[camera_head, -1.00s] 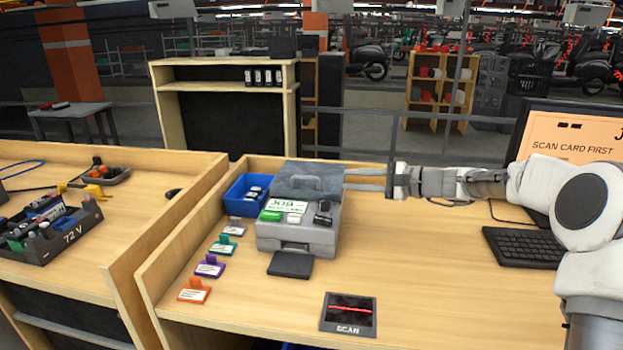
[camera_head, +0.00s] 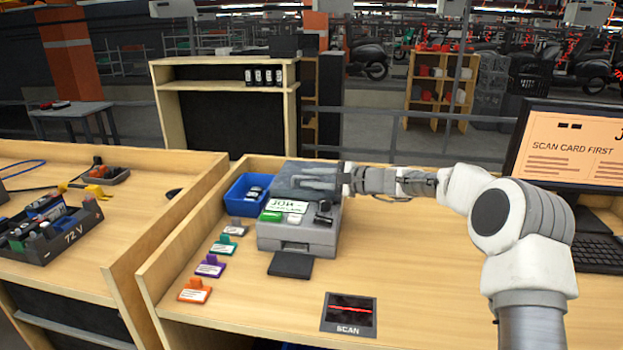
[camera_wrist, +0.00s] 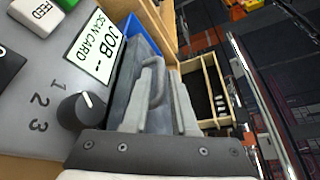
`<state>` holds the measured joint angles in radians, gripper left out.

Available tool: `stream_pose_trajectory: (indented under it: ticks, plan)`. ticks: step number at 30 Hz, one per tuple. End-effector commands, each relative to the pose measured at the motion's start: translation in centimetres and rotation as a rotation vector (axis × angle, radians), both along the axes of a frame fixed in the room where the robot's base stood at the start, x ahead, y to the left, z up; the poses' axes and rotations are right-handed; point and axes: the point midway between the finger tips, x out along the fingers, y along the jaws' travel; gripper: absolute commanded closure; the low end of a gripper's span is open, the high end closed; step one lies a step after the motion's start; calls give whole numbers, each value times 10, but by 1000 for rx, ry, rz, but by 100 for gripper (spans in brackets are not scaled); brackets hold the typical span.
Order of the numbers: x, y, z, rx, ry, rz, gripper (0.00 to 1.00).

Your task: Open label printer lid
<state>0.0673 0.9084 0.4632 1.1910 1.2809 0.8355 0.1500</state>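The grey label printer (camera_head: 298,235) stands on the wooden bench, its dark grey lid (camera_head: 290,178) lying shut at the back of its top. The lid also shows in the wrist view (camera_wrist: 122,88). My gripper (camera_head: 310,180) reaches in from the right over the lid, and its fingers cover the handle in the head view. In the wrist view my gripper (camera_wrist: 163,75) has its two fingers apart, with the loop handle (camera_wrist: 157,88) between them near the tips. I cannot tell whether either finger touches it.
A blue bin (camera_head: 246,193) stands left of the printer. Several coloured card holders (camera_head: 209,266) line the bench's left side. A knob (camera_wrist: 82,110) and buttons are on the printer's top. A scan pad (camera_head: 349,315) lies in front.

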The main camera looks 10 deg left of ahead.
Motion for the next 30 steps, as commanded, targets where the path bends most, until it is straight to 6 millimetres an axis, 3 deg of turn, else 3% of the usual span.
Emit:
stream_pose_trajectory:
  ticks: [1, 5, 30]
  plan:
    - [0, 0, 0, 0, 0, 0, 78]
    - [0, 0, 0, 0, 0, 0, 100]
    - [0, 0, 0, 1, 0, 1, 100]
